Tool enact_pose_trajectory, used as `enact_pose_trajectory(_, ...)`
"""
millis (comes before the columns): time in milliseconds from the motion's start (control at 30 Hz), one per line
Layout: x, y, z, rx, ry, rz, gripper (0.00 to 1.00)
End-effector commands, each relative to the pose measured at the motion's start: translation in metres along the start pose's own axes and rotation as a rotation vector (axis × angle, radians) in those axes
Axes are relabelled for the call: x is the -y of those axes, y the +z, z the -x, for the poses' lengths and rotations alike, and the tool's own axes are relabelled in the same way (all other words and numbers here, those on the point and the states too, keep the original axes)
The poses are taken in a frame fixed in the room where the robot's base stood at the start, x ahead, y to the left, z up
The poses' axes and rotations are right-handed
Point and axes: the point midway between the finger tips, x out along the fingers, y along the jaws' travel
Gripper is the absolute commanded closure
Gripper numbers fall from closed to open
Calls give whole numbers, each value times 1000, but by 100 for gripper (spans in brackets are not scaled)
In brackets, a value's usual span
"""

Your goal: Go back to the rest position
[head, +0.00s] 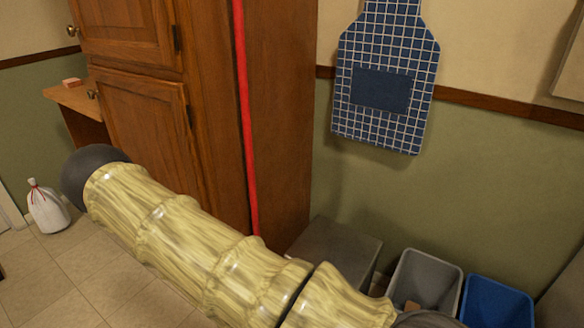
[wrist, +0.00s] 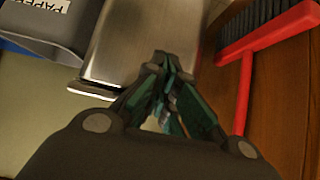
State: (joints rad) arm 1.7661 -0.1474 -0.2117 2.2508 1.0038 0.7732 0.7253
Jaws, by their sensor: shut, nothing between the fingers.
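My gripper (wrist: 165,65) shows in the wrist view with its dark, green-sided fingers drawn together and nothing between them. It points toward a metal bin (wrist: 135,45), with its fingertips in front of the bin's side in the picture; I cannot tell the gap. In the head view my pale yellow-brown arm crosses the lower left and middle, and the gripper itself is not seen there.
A red broom (wrist: 268,28) stands by the wooden cabinet (head: 150,130); its red handle (head: 244,110) shows upright. Along the wall are the metal bin (head: 335,252), a grey bin (head: 428,275) and a blue bin (head: 492,300). A blue checked apron (head: 385,50) hangs above. A white bag (head: 47,208) sits on the floor.

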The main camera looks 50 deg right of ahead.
Motion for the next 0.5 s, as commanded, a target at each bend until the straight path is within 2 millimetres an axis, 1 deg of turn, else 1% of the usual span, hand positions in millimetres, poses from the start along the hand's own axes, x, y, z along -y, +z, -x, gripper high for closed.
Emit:
enact_pose_trajectory(367,-1,5,2,6,0,11,100)
enact_pose_trajectory(467,-5,14,5,42,-9,77,100)
enact_pose_trajectory(500,-7,21,6,67,-17,124,100)
